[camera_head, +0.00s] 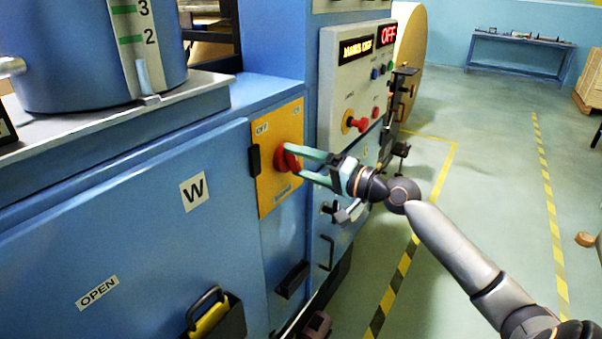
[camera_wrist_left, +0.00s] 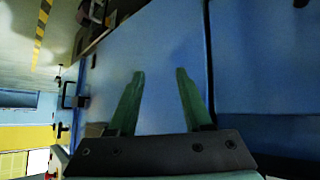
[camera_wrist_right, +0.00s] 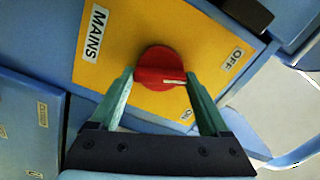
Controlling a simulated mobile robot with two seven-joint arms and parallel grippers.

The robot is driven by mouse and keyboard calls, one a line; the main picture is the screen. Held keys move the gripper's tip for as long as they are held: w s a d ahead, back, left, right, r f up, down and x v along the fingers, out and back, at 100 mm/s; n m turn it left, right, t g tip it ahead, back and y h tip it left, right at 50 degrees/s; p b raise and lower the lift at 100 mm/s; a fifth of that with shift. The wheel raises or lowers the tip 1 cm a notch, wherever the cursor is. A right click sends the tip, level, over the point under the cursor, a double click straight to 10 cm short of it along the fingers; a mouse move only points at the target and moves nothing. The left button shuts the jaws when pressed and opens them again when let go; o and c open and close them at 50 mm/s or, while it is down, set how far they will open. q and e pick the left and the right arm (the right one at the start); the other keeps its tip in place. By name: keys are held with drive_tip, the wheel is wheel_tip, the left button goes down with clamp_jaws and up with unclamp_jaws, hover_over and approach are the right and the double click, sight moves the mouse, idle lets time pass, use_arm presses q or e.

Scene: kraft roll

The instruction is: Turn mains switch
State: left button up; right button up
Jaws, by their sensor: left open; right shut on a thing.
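The mains switch is a red round knob (camera_head: 281,158) on a yellow plate (camera_head: 267,195) on the blue machine's front. It also shows in the right wrist view (camera_wrist_right: 158,64), where its white mark lies between the OFF label (camera_wrist_right: 236,60) and the ON label (camera_wrist_right: 187,115). My right gripper (camera_head: 290,161) is shut on the knob, one green finger on each side, as the right wrist view (camera_wrist_right: 161,80) shows. My left gripper (camera_wrist_left: 160,74) is open and empty in front of a blue panel; it is outside the head view.
The floor to the right is mostly clear.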

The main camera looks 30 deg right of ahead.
drive_tip(key=shift+f+n+b, duration=0.2)
drive_tip(key=shift+n+b, duration=0.4)
drive_tip(key=shift+n, duration=0.3)
drive_tip(key=shift+n+b, duration=0.5)
drive_tip(key=shift+n, duration=0.2)
drive_tip(key=shift+r+n+b, duration=0.1)
drive_tip(key=shift+n+b, duration=0.35)
drive_tip(key=shift+n, duration=0.45)
drive_tip(key=o, duration=1.2)
drive_tip(key=shift+r, duration=0.1)
